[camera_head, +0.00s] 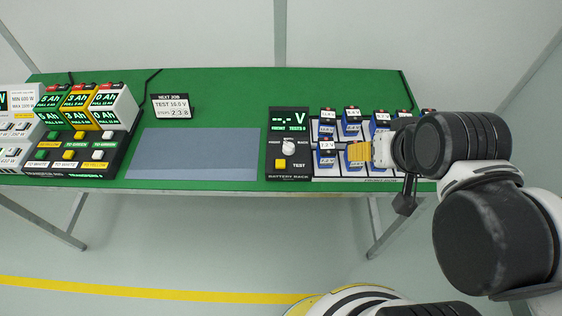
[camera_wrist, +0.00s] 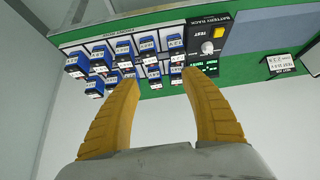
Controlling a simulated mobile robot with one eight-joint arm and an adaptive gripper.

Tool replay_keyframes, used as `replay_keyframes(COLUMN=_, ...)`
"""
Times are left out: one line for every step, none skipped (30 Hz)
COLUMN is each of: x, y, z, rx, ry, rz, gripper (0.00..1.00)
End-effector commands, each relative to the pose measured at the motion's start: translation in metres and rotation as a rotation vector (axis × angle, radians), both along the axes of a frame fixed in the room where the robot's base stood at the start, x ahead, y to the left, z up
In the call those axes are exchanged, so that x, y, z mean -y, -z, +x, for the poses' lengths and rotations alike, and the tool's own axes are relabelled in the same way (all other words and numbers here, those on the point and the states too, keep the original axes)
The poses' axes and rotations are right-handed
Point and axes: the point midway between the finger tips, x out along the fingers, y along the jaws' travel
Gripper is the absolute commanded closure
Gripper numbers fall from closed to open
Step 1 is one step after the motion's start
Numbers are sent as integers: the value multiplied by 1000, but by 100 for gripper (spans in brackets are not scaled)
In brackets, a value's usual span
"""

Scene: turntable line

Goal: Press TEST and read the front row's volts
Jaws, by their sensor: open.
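The battery rack's control panel (camera_head: 274,174) stands right of the table's middle in the head view. Its display (camera_head: 290,120) shows dashes before V, with small text that looks like FRONT and TESTS 0. A white knob (camera_head: 288,146) sits below it; its pointing is too small to tell. The yellow TEST button (camera_head: 280,163) is below left of the knob and also shows in the wrist view (camera_wrist: 219,32). Blue batteries (camera_head: 326,158) with white labels stand in rows to the right. My gripper (camera_head: 355,152) is open and empty by the front batteries, right of the button, partly hiding the rack.
A grey-blue mat (camera_head: 195,155) lies bare left of the rack. A NEXT JOB card (camera_head: 171,106) behind it reads TEST 16.0 V, STOPS 2 3 8. A charger with green, yellow and white packs (camera_head: 78,103) stands at the left. The green table (camera_head: 230,90) is clear behind.

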Motion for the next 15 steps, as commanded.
replay_keyframes(x=0, y=0, z=0, rx=0, ry=0, rz=0, gripper=46)
replay_keyframes(x=0, y=0, z=0, rx=0, ry=0, rz=0, gripper=46)
replay_keyframes(x=0, y=0, z=0, rx=0, ry=0, rz=0, gripper=46)
replay_keyframes(x=0, y=0, z=0, rx=0, ry=0, rz=0, gripper=46)
replay_keyframes(x=0, y=0, z=0, rx=0, ry=0, rz=0, gripper=46)
replay_keyframes(x=0, y=0, z=0, rx=0, ry=0, rz=0, gripper=46)
replay_keyframes(x=0, y=0, z=0, rx=0, ry=0, rz=0, gripper=46)
replay_keyframes(x=0, y=0, z=0, rx=0, ry=0, rz=0, gripper=51)
replay_keyframes(x=0, y=0, z=0, rx=0, ry=0, rz=0, gripper=63)
replay_keyframes(x=0, y=0, z=0, rx=0, ry=0, rz=0, gripper=72)
replay_keyframes(x=0, y=0, z=0, rx=0, ry=0, rz=0, gripper=82)
replay_keyframes(x=0, y=0, z=0, rx=0, ry=0, rz=0, gripper=94)
replay_keyframes(x=0, y=0, z=0, rx=0, ry=0, rz=0, gripper=100)
replay_keyframes(x=0, y=0, z=0, rx=0, ry=0, rz=0, gripper=100)
replay_keyframes(x=0, y=0, z=0, rx=0, ry=0, rz=0, gripper=100)
